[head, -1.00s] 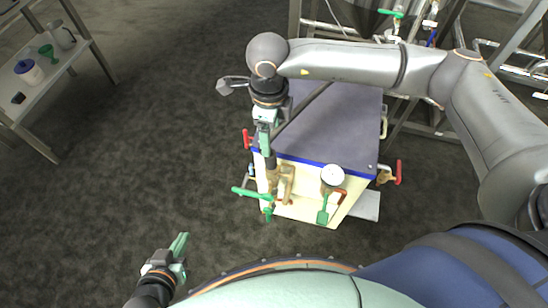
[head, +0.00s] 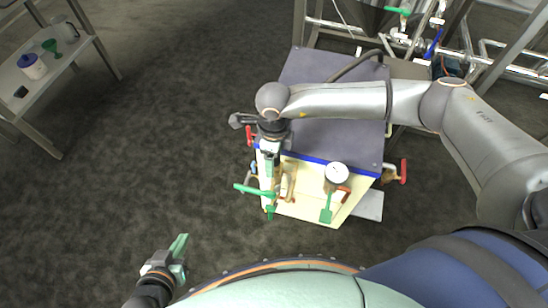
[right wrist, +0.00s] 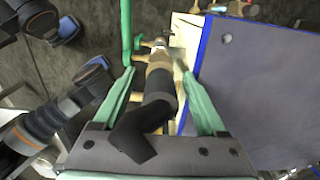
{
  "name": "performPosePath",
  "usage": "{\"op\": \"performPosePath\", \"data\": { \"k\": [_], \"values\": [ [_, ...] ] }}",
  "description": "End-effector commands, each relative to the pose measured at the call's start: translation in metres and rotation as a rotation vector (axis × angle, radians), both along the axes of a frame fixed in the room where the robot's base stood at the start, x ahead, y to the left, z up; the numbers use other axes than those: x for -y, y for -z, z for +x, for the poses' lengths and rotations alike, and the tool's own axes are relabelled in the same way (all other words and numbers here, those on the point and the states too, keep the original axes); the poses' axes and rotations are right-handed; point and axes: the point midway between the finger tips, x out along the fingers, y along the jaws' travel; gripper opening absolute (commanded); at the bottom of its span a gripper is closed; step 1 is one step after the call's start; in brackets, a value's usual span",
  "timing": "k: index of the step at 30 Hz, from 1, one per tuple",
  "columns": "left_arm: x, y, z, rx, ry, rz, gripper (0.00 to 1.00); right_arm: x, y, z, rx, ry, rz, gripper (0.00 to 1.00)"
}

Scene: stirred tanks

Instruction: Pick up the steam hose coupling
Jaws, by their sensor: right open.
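The steam hose coupling (right wrist: 160,82) is a brass fitting with a black sleeve. In the right wrist view it lies between the two green fingers of my open right gripper (right wrist: 158,76), with gaps at both sides. In the head view my right gripper (head: 270,158) points down at the front left of the purple-topped cabinet (head: 315,118) and mostly hides the coupling. My left gripper (head: 179,250) is at the lower left, away from the cabinet, and appears empty; its finger gap is unclear.
A green lever (right wrist: 127,30) stands close to the right gripper. A shelf (head: 60,75) is at the left. Floor between is clear.

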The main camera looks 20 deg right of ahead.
Motion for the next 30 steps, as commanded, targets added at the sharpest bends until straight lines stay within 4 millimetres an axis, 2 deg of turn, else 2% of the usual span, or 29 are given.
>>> {"op": "performPosePath", "data": {
  "k": [3,23,30],
  "values": [
    [-0.0003,-0.0008,0.0001,0.001,-0.001,0.0,0.0,-0.0002,-0.0008,0.0001,0.0,-0.001,0.0,0.74],
    [0.0001,-0.0014,0.0004,0.002,0.0,-0.001,0.0,0.0001,-0.0013,0.0002,0.0,0.0,0.0,0.0],
    [0.0005,-0.0015,0.0004,0.003,0.001,-0.001,0.0,-0.0001,-0.0017,0.0004,0.001,0.0,0.0,0.0]
  ]
}}
